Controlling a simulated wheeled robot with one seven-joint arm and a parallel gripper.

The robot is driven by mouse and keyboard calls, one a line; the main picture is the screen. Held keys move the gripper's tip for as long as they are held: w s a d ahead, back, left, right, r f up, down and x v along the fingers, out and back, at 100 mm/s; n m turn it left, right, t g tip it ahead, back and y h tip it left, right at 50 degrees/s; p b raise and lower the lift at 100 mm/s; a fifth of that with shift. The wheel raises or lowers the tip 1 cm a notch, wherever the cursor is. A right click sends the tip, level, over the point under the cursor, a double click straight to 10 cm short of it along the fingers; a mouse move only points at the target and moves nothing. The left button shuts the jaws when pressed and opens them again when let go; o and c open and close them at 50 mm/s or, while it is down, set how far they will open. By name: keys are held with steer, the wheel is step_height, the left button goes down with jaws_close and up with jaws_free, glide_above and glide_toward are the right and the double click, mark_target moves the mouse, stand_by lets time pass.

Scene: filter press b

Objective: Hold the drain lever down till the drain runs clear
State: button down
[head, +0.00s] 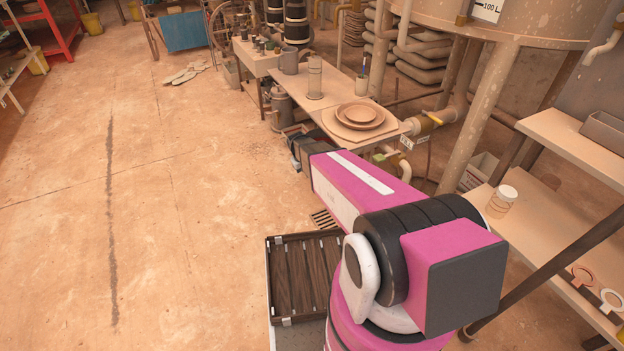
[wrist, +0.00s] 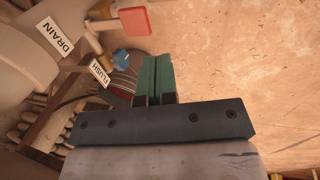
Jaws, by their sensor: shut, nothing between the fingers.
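In the wrist view, a white DRAIN sign (wrist: 52,40) sits on the pale pipework at the upper left. A red lever paddle (wrist: 135,20) sticks out at the top of that view, to the right of the sign; I take it for the drain lever. A FLUSH sign (wrist: 100,72) is lower, beside a blue handle (wrist: 121,58). My gripper (wrist: 156,62) has green fingers, pressed together with nothing between them. The fingertips are below the red paddle in the picture and appear apart from it. In the head view the lever and any drain flow cannot be made out; my arm covers part of that area.
A bench (head: 345,88) with plates (head: 361,114) stands beyond my gripper. The large tank (head: 515,20) and its legs are on the right. A shelf (head: 575,150) stands at the right edge. A slatted crate (head: 306,275) is near my base.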

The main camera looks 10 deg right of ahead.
steer(key=a+v, duration=0.2)
steer(key=v, duration=0.9)
steer(key=shift+s+a+f, duration=0.15)
steer(key=shift+s+f, duration=0.15)
steer(key=shift+s, duration=0.05)
